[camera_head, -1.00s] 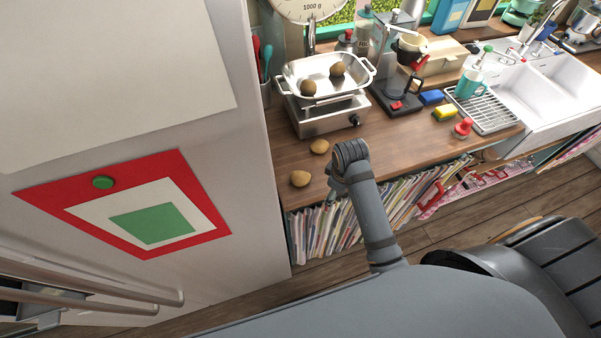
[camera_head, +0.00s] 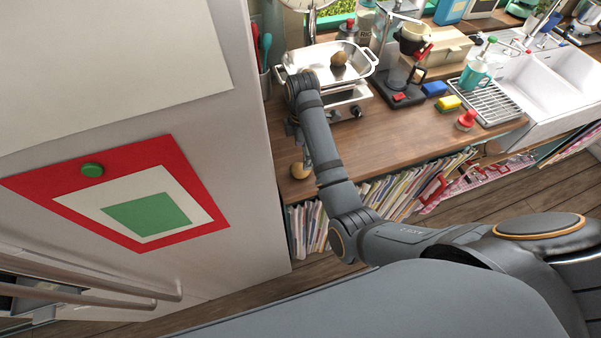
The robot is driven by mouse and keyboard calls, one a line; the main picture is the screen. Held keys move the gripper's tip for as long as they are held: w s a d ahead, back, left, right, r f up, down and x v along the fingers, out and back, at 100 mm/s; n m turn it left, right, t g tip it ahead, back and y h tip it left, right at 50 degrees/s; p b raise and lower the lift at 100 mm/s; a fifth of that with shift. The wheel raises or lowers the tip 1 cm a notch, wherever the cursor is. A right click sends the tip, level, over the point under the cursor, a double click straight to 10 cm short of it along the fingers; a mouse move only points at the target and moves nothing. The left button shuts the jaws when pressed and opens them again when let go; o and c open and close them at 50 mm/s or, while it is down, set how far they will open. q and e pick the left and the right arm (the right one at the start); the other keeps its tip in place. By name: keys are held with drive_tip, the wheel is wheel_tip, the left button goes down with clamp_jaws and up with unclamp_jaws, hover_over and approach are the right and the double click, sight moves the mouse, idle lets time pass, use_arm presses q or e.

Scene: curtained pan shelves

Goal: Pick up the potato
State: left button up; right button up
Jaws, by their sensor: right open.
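A brown potato (camera_head: 298,170) lies on the wooden counter near its left front corner, beside the fridge. My right gripper (camera_head: 295,135) is just above and behind it, pointing down, open and largely hidden by its own wrist. I cannot tell whether it touches the potato. Another potato (camera_head: 339,59) sits in the metal pan (camera_head: 358,72) on the scale. A second counter potato and the pan's other potato, seen earlier, are now hidden behind my arm. My left gripper is not in view.
The fridge (camera_head: 220,150) rises close on the left. The scale (camera_head: 345,105) carries the pan behind my wrist. A coffee maker (camera_head: 402,85), sponges (camera_head: 447,103) and a sink (camera_head: 545,90) stand to the right. The counter's middle is clear. Books (camera_head: 395,195) fill the shelf below.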

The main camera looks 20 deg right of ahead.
sight(301, 166)
wheel_tip(301, 166, down, 3)
drive_tip(key=shift+f+b, duration=0.2)
drive_tip(key=shift+b, duration=0.7)
drive_tip(key=shift+a+r, duration=0.1)
drive_tip(key=f+b, duration=0.3)
drive_tip(key=shift+s+a+f+b, duration=0.1)
drive_tip(key=shift+a+f+b, duration=0.2)
drive_tip(key=shift+f+b, duration=0.1)
drive_tip(key=shift+f+p, duration=0.25)
drive_tip(key=shift+p, duration=0.15)
drive_tip(key=shift+f, duration=0.4)
drive_tip(key=c, duration=1.3)
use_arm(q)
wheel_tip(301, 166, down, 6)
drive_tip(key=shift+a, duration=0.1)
use_arm(e)
drive_tip(key=shift+r, duration=0.15)
